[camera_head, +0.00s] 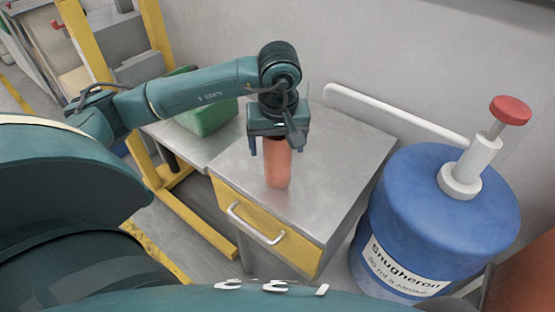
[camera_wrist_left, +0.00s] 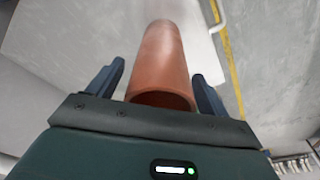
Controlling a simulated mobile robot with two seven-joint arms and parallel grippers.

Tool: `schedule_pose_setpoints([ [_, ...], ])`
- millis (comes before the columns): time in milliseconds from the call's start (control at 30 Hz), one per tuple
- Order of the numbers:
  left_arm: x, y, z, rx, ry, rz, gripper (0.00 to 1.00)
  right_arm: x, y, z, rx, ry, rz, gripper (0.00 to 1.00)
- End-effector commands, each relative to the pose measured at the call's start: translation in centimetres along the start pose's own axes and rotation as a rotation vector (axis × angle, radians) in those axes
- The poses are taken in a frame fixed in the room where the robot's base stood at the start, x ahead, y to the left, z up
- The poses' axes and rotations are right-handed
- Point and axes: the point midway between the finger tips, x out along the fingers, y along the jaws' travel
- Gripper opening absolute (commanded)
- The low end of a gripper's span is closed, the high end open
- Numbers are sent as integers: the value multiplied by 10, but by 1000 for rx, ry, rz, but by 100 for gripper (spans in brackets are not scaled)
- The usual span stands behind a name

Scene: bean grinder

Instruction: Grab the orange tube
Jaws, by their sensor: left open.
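The orange tube (camera_head: 277,168) stands upright on the metal top of a small cabinet in the head view. My left gripper (camera_head: 271,148) is above and around its upper end, with one finger on each side. In the left wrist view the tube (camera_wrist_left: 164,62) lies between the two open fingers (camera_wrist_left: 156,85), and its hollow open end faces the camera. Gaps show between the fingers and the tube. The tube's top is hidden behind the gripper in the head view. My right gripper is not in view.
The cabinet top (camera_head: 330,160) is otherwise clear, with a yellow drawer (camera_head: 262,228) in front. A green box (camera_head: 208,118) stands behind left. A blue drum (camera_head: 430,215) with a white pump and red knob stands at the right. A yellow frame (camera_head: 158,140) rises at the left.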

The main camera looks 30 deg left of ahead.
Motion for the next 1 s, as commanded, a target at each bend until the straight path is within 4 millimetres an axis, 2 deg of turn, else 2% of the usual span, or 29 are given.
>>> schedule_pose_setpoints([
  [167, 0, 0, 0, 0, 0, 1, 79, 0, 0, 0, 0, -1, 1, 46],
  [900, 0, 0, 0, 0, 0, 1, 19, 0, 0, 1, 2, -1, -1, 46],
  [1000, -1, 0, 0, 0, 1, 2, 14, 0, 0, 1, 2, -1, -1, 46],
])
